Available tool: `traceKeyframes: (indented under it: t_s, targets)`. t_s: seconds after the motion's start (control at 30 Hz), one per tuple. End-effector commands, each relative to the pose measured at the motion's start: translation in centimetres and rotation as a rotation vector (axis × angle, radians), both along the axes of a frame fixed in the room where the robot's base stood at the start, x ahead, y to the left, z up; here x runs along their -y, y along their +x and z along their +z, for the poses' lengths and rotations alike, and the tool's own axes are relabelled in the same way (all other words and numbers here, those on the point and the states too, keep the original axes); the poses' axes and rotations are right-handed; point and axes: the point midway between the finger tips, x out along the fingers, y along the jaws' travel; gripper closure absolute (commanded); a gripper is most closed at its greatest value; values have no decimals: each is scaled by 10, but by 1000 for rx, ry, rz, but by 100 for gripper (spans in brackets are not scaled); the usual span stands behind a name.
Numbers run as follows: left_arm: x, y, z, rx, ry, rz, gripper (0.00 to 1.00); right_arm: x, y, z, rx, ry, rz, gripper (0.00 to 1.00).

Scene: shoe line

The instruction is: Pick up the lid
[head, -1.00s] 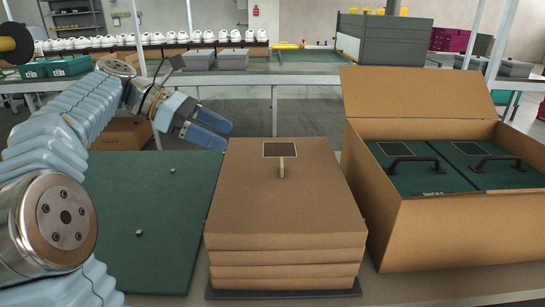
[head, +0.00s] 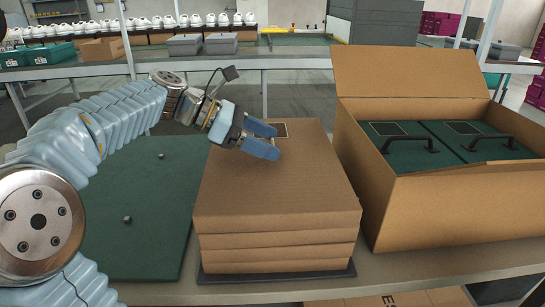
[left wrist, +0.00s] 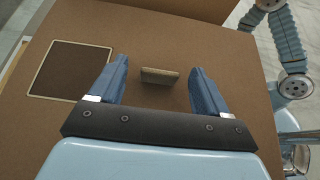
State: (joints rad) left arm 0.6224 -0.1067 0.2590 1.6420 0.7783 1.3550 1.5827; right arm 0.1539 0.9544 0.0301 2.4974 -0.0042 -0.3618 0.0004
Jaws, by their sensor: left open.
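A stack of brown cardboard lids (head: 280,190) stands on a dark base at the table's middle. The top lid (left wrist: 150,30) has a dark framed square (left wrist: 70,70) and a small upright tab (left wrist: 159,76). In the head view my left gripper (head: 276,143) is over the far part of the top lid and hides the tab. In the left wrist view the open fingers (left wrist: 160,66) have the tab between them, with gaps on both sides. I cannot tell how far above the lid the fingertips are. My right gripper is not in view.
An open cardboard box (head: 440,215) on the right holds two green panels with black handles. A green mat (head: 140,220) with small knobs lies left of the stack. Behind are a rail (head: 300,63) and shelves of white shoes.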

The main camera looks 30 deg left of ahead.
Motion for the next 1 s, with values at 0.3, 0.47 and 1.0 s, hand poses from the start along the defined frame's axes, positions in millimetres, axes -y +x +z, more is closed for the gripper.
traceKeyframes:
  t_s: [0.3, 0.47, 1.0]
  targets:
    - [2, 2, -2, 0, 0, 1, 33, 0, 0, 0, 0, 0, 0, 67]
    - [2, 2, -2, 0, 0, 1, 57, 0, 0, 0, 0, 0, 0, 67]
    - [2, 2, 15, 3, 1, -1, 85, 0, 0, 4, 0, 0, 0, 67]
